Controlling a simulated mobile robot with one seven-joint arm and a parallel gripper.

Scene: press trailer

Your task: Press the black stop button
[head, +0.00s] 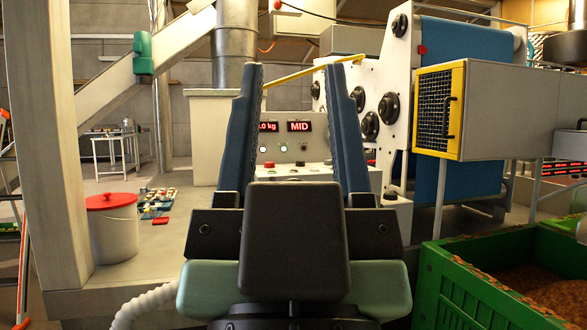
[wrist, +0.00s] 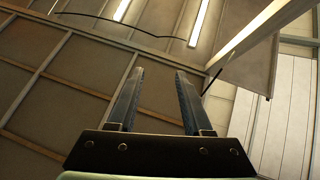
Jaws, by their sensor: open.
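A pale control panel (head: 301,153) shows in the head view between my gripper's fingers, beyond them. It carries two lit red displays, one reading MID (head: 299,126), small lit round buttons and small red parts. A sloping lower part of the panel is partly hidden behind my gripper. In the wrist view my gripper (wrist: 159,72) faces the ceiling, with nothing between the fingers.
A press machine with black knobs and a blue belt (head: 476,60) stands at right. A yellow-framed grille box (head: 438,112) juts out beside it. A green crate (head: 480,290) is at lower right. A white bucket with red lid (head: 113,225) and a pale post (head: 45,130) are at left.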

